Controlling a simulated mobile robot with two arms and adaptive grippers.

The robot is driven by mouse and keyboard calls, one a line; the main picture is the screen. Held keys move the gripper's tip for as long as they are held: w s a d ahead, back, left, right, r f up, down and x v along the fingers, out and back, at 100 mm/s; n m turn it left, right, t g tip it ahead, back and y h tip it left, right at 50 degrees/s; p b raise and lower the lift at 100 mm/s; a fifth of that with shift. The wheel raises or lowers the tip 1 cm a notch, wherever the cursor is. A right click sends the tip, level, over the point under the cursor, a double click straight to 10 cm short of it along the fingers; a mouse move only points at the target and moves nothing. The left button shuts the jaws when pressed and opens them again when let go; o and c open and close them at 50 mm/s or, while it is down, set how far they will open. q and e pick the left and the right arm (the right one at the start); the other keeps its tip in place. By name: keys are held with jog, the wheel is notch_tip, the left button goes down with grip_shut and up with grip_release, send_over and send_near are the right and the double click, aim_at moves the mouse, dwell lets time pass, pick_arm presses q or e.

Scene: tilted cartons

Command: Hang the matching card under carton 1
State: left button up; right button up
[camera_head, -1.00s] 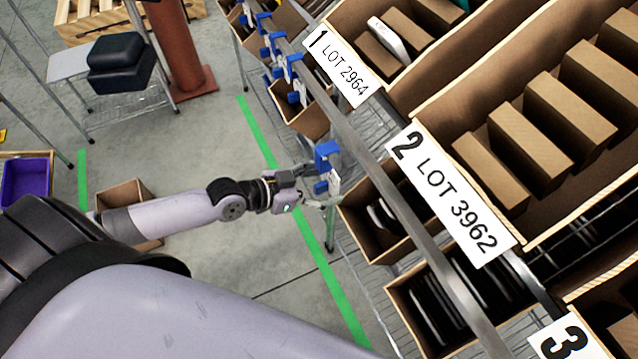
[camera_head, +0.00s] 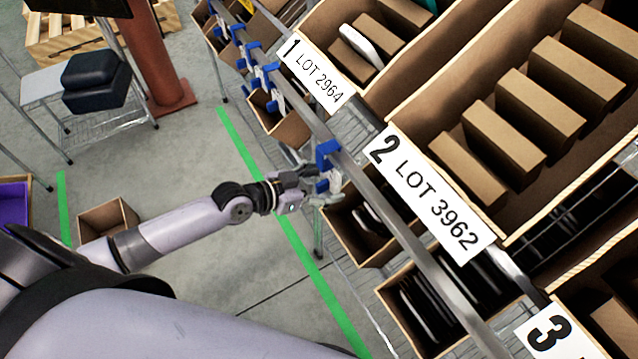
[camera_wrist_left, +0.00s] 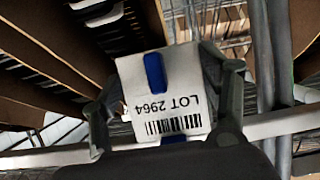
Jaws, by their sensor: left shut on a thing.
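My left gripper (camera_head: 318,188) is shut on a white card (camera_wrist_left: 165,108). The card reads LOT 2964 with a barcode, upside down in the wrist view, between the two fingers. A blue piece (camera_wrist_left: 154,72) shows at the card's slot; I cannot tell whether the card hangs on it. In the head view the gripper is close by a blue hook (camera_head: 327,153) on the rail (camera_head: 375,195), left of the label 2 LOT 3962 (camera_head: 425,193). Carton 1 (camera_head: 398,58) bears the label 1 LOT 2964 (camera_head: 315,75), farther up the rail. My right gripper is not in view.
Several blue hooks (camera_head: 268,75) with cards sit along the rail near label 1. Open cartons (camera_head: 350,248) stand on the rack below the rail. Carton 2 (camera_head: 480,75) holds brown boxes.

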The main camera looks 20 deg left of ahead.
pick_arm(q)
jog(key=shift+w+d, duration=0.4)
jog(key=shift+w, duration=0.1)
jog(key=shift+w+d, duration=0.45)
jog(key=shift+w, duration=0.15)
jog(key=shift+f+b, duration=0.7)
jog(key=shift+f, duration=0.1)
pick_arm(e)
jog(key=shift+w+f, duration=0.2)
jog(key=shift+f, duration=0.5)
pick_arm(q)
jog(key=o, duration=1.2)
